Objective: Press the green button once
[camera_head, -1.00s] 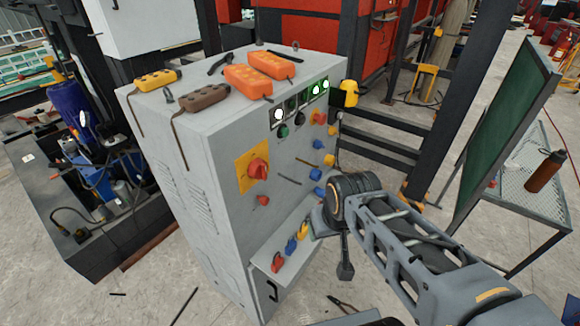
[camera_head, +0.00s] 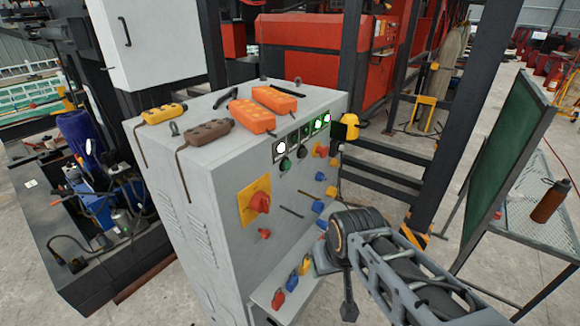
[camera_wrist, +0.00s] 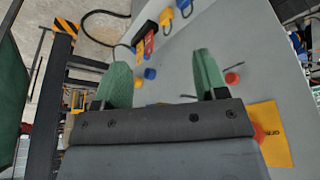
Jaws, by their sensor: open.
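The green button (camera_head: 285,164) is a small dark green round button on the upper front face of a grey control cabinet (camera_head: 210,240), below a row of lit indicators (camera_head: 300,138). A black button and a red button are to its right. My arm comes in from the lower right, and its wrist is in front of the cabinet, lower and right of the green button. My gripper (camera_wrist: 162,68) shows in the wrist view with two green-padded fingers spread apart and nothing between them. The green button cannot be made out in the wrist view.
Orange and brown pendants (camera_head: 251,116) lie on top.

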